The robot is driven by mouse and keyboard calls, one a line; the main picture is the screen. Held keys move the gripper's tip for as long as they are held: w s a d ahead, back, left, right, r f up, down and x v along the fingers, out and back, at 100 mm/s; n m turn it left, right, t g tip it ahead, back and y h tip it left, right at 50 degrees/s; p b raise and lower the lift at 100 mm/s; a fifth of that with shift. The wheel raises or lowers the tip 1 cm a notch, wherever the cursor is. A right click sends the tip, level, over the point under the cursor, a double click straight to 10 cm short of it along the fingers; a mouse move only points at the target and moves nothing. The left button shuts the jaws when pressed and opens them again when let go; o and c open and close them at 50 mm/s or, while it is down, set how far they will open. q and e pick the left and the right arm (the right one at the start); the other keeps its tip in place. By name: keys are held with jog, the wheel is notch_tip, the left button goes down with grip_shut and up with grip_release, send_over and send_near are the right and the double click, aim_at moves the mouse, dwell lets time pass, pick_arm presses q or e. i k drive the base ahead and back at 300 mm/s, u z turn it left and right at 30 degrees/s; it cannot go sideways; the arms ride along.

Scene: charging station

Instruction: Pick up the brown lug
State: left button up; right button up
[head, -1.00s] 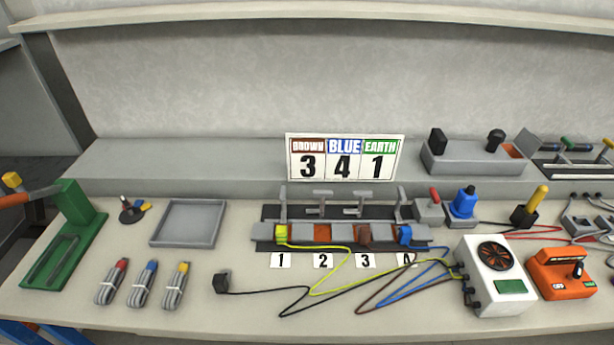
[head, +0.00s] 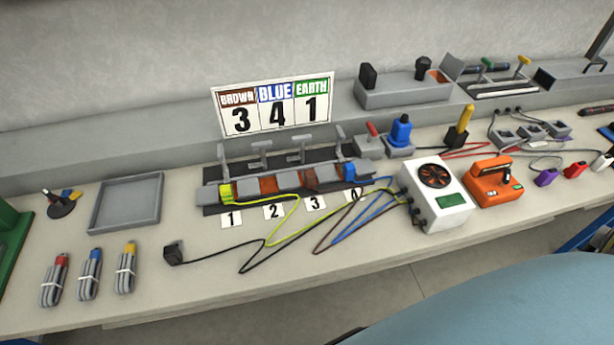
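The brown lug (head: 311,178) is a small brown piece at the grey terminal block (head: 290,183), above the label 3 (head: 316,203). A brown wire (head: 340,222) leads from the white box with a fan (head: 440,205) towards it. I cannot tell whether the lug is clamped or only resting there. A yellow-green lug (head: 226,192) sits above label 1 (head: 232,219), and a blue lug (head: 350,171) at the right end of the block. A bare reddish-brown slot (head: 268,186) shows above label 2. Neither of my grippers is in view.
Grey levers (head: 260,153) stand behind the block. A sign (head: 274,105) reads brown 3, blue 4, earth 1. A black plug (head: 173,254) lies in front, a grey tray (head: 128,202) to the left, and an orange device (head: 495,180) to the right. The front left bench is partly clear.

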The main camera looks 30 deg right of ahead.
aim_at(309, 177)
jog(key=u, duration=1.05)
jog(key=k, duration=1.25)
jog(key=z, duration=0.95)
